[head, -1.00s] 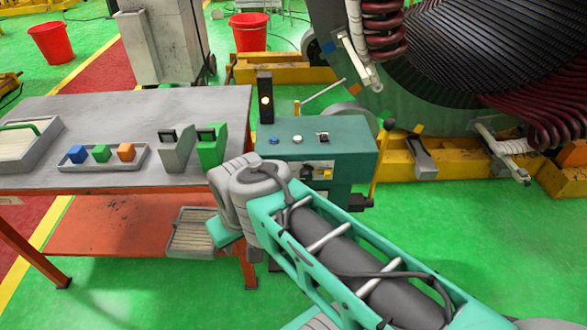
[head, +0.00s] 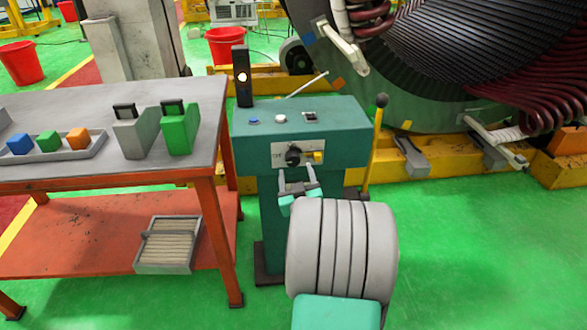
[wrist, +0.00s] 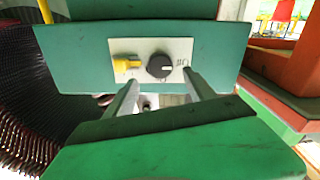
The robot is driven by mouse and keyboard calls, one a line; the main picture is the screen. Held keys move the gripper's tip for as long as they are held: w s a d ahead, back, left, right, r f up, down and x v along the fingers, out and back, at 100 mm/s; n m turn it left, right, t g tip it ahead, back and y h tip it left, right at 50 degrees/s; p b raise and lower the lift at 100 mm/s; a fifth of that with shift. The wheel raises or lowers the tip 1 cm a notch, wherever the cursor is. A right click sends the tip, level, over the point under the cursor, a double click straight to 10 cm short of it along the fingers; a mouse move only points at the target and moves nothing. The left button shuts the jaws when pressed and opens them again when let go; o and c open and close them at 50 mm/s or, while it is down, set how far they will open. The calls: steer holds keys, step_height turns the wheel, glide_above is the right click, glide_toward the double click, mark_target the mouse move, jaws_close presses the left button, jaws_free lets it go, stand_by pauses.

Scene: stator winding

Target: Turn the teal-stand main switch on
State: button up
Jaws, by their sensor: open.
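The teal stand (head: 345,125) stands right of the table, with a light panel on its front face. The panel carries a black rotary knob (head: 293,156) and a yellow part (head: 318,156) beside it. In the wrist view the black knob (wrist: 160,66) is near the middle, and the yellow part (wrist: 126,65) is left of it. My gripper (head: 298,180) is open and empty just below and in front of the panel. In the wrist view its two fingers (wrist: 160,82) point at the panel, the knob between and beyond their tips. I cannot tell any contact.
The stand's top has a blue button (head: 253,121), a white button (head: 280,118), a small black switch (head: 311,117) and a lit lamp post (head: 242,78). A yellow lever (head: 376,130) rises at the right. The table (head: 75,172) holds blocks and two holders.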

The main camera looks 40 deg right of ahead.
mark_target(293, 161)
steer(key=x, duration=0.5)
steer(key=shift+w, duration=0.2)
steer(key=c, duration=1.4)
